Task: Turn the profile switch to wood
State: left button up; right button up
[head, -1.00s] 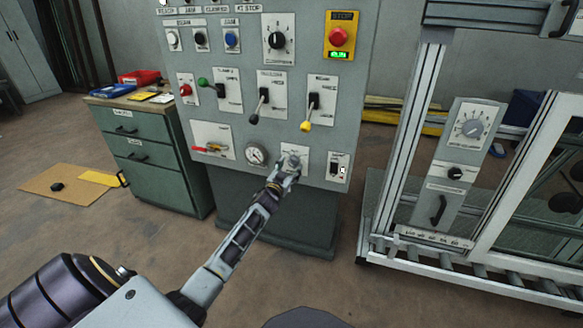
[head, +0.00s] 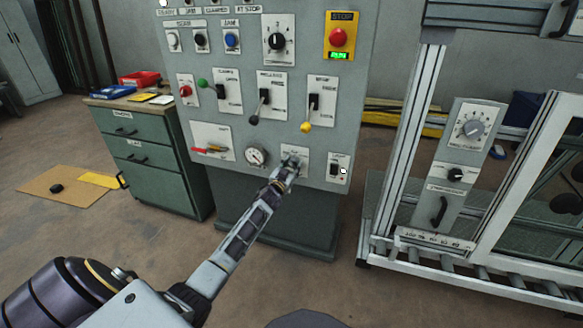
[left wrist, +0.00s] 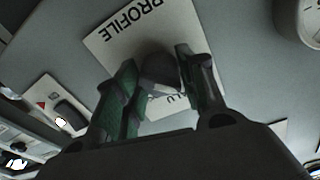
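The profile switch is a small grey knob (left wrist: 158,72) on a white plate (left wrist: 118,45). The plate reads PROFILE, with ALU partly visible below the knob. In the head view its plate (head: 296,154) is low on the grey panel, between the round gauge and a black rocker switch. My left gripper (head: 290,172) reaches up to it from the lower left. In the left wrist view its green-padded fingers (left wrist: 160,85) are either side of the knob, closed against it. The WOOD label cannot be made out. My right gripper is not in view.
A round gauge (head: 256,156) and a red-handled lever (head: 208,150) are left of the switch; the rocker switch (head: 336,170) is right. Levers, including a yellow-tipped one (head: 306,127), jut out above. A green drawer cabinet (head: 150,160) stands left, an aluminium frame (head: 401,140) right.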

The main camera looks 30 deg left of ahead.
pick_arm(q)
jog(key=c, duration=0.4)
